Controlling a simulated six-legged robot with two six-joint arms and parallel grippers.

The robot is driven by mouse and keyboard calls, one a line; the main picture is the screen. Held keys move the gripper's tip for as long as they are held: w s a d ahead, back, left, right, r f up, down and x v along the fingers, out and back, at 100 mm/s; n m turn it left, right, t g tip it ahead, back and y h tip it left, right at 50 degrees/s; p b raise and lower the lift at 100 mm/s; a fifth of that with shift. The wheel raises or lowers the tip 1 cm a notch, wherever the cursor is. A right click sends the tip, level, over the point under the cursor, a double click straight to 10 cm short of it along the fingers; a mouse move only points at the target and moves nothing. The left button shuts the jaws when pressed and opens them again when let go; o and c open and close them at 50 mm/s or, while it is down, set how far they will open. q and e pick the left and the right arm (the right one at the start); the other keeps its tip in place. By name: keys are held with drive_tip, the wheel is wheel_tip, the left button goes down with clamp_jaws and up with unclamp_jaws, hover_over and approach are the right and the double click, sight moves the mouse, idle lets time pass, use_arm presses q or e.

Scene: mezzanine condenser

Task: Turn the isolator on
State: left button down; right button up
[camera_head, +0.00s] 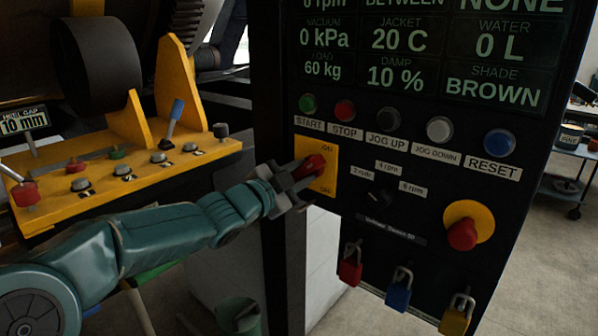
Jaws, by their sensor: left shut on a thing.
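The isolator is a red rotary handle (311,166) on a yellow plate (329,152) at the left side of the black control panel (350,230). The plate has small lettering at its top, which reads ON, and at its bottom, which is harder to read. My left gripper (297,178) comes in from the left and is shut on the red handle. The handle looks tilted, its right end higher. The gripper's fingers hide part of it. My right gripper does not show.
START, STOP, JOG and RESET buttons (499,143) sit above the isolator. A speed selector (381,192) and a red emergency stop (462,235) are to the right. Padlocks (398,289) hang below. A yellow lever console (120,175) stands at left.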

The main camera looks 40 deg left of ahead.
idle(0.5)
use_arm(q)
drive_tip(key=c, duration=0.9)
unclamp_jaws()
drive_tip(key=s, duration=1.1)
drive_tip(key=s+a, duration=0.1)
drive_tip(key=s, duration=0.4)
drive_tip(key=shift+s+a+b, duration=0.1)
drive_tip(key=shift+s+b, duration=0.05)
drive_tip(key=shift+b, duration=0.2)
